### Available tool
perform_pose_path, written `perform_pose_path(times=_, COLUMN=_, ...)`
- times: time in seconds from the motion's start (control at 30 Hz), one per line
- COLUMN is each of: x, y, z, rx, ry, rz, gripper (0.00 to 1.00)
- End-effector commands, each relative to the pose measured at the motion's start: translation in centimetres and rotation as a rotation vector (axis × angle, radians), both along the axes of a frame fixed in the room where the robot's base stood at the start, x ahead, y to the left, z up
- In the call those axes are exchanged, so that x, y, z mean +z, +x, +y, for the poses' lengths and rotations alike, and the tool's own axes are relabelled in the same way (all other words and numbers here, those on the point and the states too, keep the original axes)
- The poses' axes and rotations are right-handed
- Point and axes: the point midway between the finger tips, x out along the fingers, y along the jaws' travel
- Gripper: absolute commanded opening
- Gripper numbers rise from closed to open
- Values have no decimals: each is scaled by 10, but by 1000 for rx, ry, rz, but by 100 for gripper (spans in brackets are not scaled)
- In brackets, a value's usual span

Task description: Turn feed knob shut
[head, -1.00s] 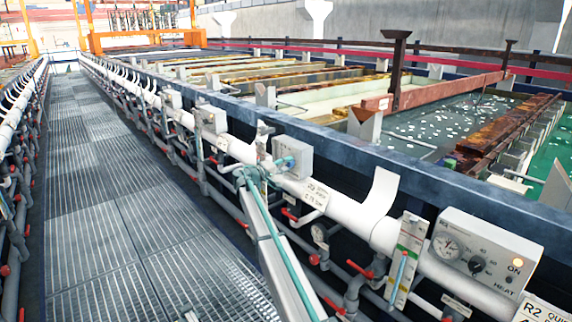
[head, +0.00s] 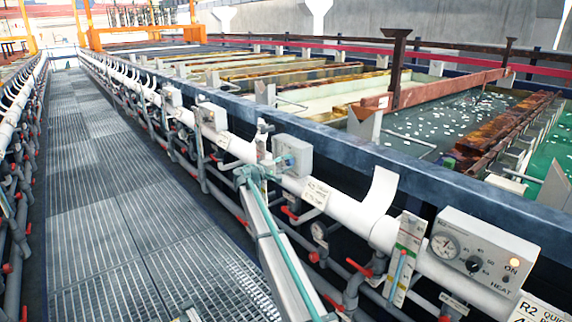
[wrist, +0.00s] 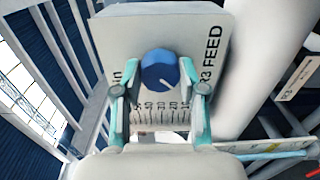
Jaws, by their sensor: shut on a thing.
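The feed knob (wrist: 158,70) is a round blue knob on the face of a pale grey box (wrist: 108,38) marked "R3 FEED" in the wrist view. A light pointer mark shows near its lower edge, above a printed scale. My gripper (wrist: 160,76) has its teal and grey fingers on the left and right sides of the knob, shut on it. In the head view my gripper (head: 268,168) is at the front of the same small box (head: 300,152) on the white pipe. The knob is too small there to read.
The white pipe (head: 340,212) runs along the tank edge, with red-handled valves (head: 358,267) below. A heat control box (head: 483,250) with a gauge stands at right. A grating walkway (head: 110,200) lies clear on the left. Open tanks (head: 440,120) lie behind the rail.

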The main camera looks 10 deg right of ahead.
Motion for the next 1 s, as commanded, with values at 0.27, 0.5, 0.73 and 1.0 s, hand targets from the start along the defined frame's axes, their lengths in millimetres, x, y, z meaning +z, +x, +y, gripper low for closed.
perform_pose_path(times=0.27, x=0, y=0, z=0, rx=0, ry=-1, rz=1, gripper=67)
perform_pose_path(times=0.5, x=0, y=0, z=0, rx=0, ry=0, rz=0, gripper=67)
perform_pose_path(times=0.73, x=0, y=-9, z=15, rx=1, ry=0, rz=0, gripper=67)
perform_pose_path(times=1.0, x=0, y=-36, z=57, rx=2, ry=0, rz=0, gripper=67)
